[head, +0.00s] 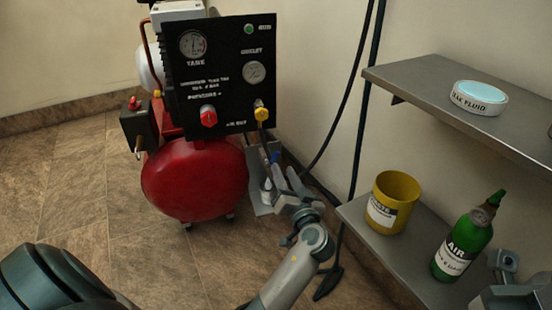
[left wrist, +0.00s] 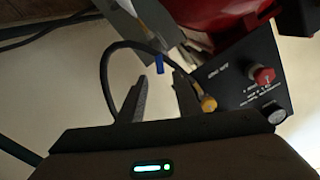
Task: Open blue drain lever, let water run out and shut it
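The blue drain lever (left wrist: 159,63) is small and hangs down just beyond my left gripper's fingertips in the left wrist view. In the head view a small blue spot (head: 275,157) shows beside the compressor, above my left gripper (head: 273,179). The left gripper (left wrist: 161,84) is open, with an empty gap between its two dark fingers. The lever lines up with this gap; I cannot tell whether anything touches it. A grey jointed part (head: 504,265) at the lower right of the head view seems to be my right arm; its fingers are not clear.
The compressor's red tank (head: 194,178) and black gauge panel (head: 222,75) stand left of my left gripper. A black hose (left wrist: 104,75) curves close to the fingers. At right, metal shelves (head: 440,72) hold a yellow cup (head: 409,187), green bottle (head: 462,246) and round tin (head: 480,97).

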